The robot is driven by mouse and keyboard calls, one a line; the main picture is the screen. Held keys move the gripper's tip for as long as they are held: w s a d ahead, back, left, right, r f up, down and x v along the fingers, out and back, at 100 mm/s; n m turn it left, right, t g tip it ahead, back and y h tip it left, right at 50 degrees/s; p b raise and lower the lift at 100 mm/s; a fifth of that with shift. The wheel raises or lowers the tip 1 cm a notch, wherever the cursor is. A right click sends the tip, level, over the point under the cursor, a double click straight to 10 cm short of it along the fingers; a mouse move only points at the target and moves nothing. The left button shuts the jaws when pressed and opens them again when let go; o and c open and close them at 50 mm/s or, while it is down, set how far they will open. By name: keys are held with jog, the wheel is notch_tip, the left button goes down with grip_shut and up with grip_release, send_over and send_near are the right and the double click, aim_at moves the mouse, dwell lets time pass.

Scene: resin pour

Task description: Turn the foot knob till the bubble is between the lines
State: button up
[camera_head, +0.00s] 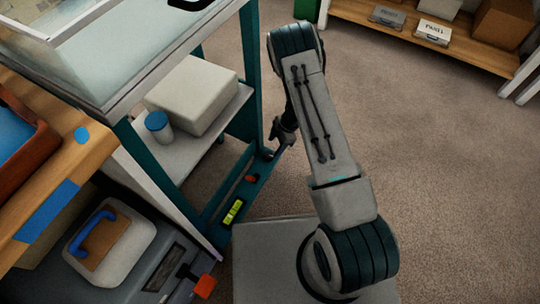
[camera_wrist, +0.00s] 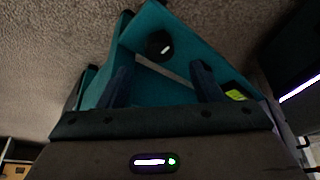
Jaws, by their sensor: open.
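A black round knob (camera_wrist: 158,44) sits on the teal lower rail (camera_wrist: 205,45) of the frame in the wrist view. My gripper (camera_wrist: 162,78) is open and empty, its two dark fingers apart, with the knob beyond the fingertips and roughly centred between them. A yellow-green level (camera_head: 233,212) lies on the rail in the head view. It also shows partly in the wrist view (camera_wrist: 235,95), beside the right finger. Its bubble and lines are too small to read. In the head view my gripper (camera_head: 275,147) is at the rail's far end, where it hides the knob.
A small orange-red piece (camera_head: 252,178) is on the rail between level and gripper. A shelf (camera_head: 190,150) above holds a white box (camera_head: 192,93) and a blue-lidded jar (camera_head: 158,126). A wooden shelf (camera_head: 440,45) stands at the back right. Carpet (camera_head: 450,150) right of my arm is clear.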

aim_at(269, 154)
jog(key=b+x, duration=0.2)
jog(key=x, duration=0.4)
jog(key=shift+f, duration=0.1)
jog(key=c, duration=1)
